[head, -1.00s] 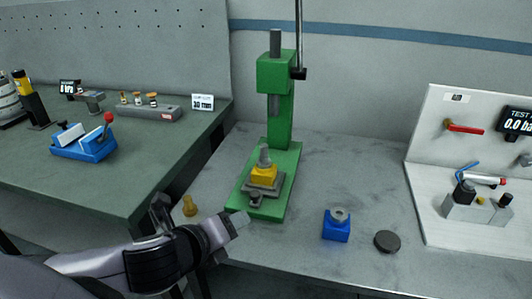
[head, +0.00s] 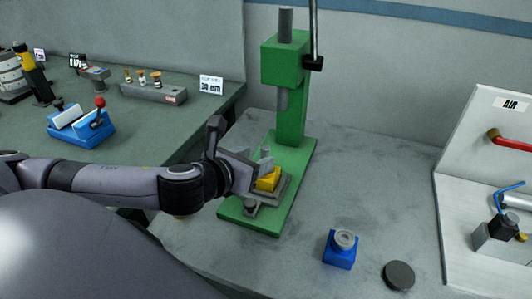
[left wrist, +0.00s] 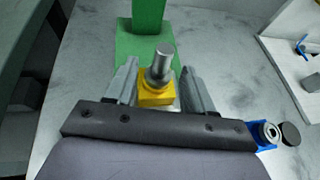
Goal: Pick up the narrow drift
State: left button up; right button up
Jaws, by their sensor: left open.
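A grey stepped metal pin (left wrist: 160,66), which looks like the narrow drift, stands in a yellow block (left wrist: 155,92) on the green press (head: 292,125). In the head view the pin (head: 266,152) shows only in part behind my gripper, and the yellow block (head: 269,180) sits on a grey plate. My left gripper (head: 254,172) is open at the block. In the left wrist view its fingers (left wrist: 158,76) stand on either side of the pin and block, with nothing visibly gripped. I cannot tell if a finger touches. My right gripper is not in view.
A blue block with a grey ring (head: 340,250) and a dark disc (head: 398,275) lie right of the press. A white test panel (head: 460,190) stands at the right. A blue fixture (head: 82,128) sits on the left bench. The press column and ram rise behind the pin.

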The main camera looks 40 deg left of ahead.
aim_at(263, 156)
pick_arm(q)
jog(key=shift+x, duration=2.3)
jog(key=shift+d, duration=0.1)
grip_shut()
